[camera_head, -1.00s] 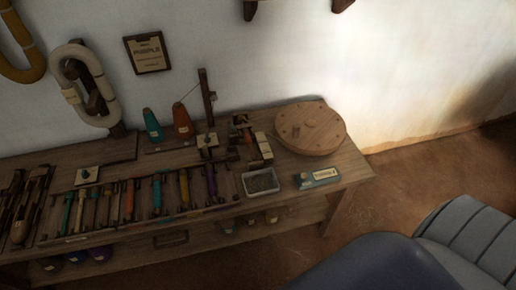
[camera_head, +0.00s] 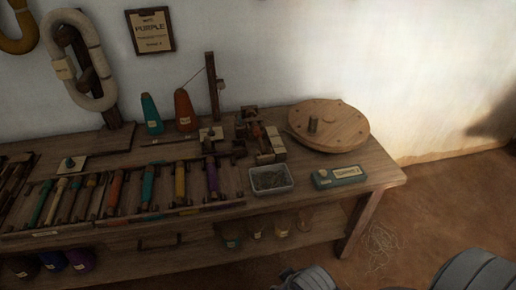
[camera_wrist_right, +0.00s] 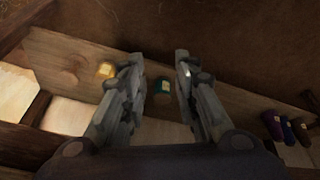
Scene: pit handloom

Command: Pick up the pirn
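Several thread-wound pirns lie side by side in a wooden rack on the workbench (camera_head: 330,194) in the head view. A wall sign (camera_head: 151,31) reads "PURPLE". In the right wrist view my right gripper (camera_wrist_right: 158,68) is open, with nothing visible between its fingertips. It points toward wooden boards and small coloured items, apart from the rack's pirns. My left gripper is not in view.
A round wooden disc (camera_head: 345,133), a grey tray (camera_head: 271,189) and a teal box (camera_head: 338,177) occupy the bench's right part. Teal (camera_head: 151,113) and orange cones (camera_head: 184,110) stand behind the rack. Jars (camera_head: 283,228) sit on the lower shelf. Floor is open at right.

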